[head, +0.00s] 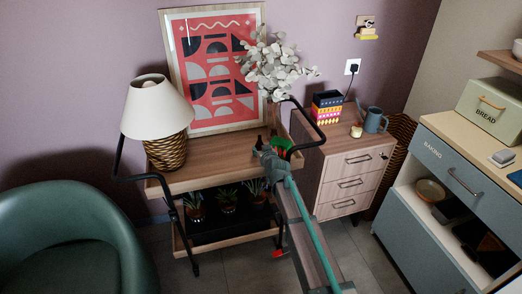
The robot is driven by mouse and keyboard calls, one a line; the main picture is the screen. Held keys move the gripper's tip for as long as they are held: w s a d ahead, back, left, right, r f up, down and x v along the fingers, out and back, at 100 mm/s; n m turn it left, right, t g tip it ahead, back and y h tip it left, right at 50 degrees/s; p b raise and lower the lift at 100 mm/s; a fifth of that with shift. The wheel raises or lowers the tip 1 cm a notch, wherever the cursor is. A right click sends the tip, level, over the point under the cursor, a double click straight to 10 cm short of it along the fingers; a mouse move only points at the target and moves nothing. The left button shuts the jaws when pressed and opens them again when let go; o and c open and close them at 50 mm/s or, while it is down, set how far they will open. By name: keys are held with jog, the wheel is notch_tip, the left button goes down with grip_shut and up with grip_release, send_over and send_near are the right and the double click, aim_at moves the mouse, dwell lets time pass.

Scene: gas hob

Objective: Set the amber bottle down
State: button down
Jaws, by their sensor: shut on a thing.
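My gripper (264,149) is over the right end of the wooden cart top (225,166), seen from behind and small in the head view. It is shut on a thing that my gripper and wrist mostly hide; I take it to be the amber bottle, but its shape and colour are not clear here. I cannot tell whether it touches the cart top. A green item with red parts (281,146) shows just right of my gripper.
A white-shaded lamp (158,108) stands on the cart's left part, with a framed print (213,65) behind. White-leaved stems (277,66) rise behind my gripper. The cart's dark handle (305,112) curves up at right. The middle of the cart top looks clear.

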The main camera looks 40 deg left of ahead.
jog(key=shift+f, duration=0.15)
jog(key=c, duration=0.9)
grip_release()
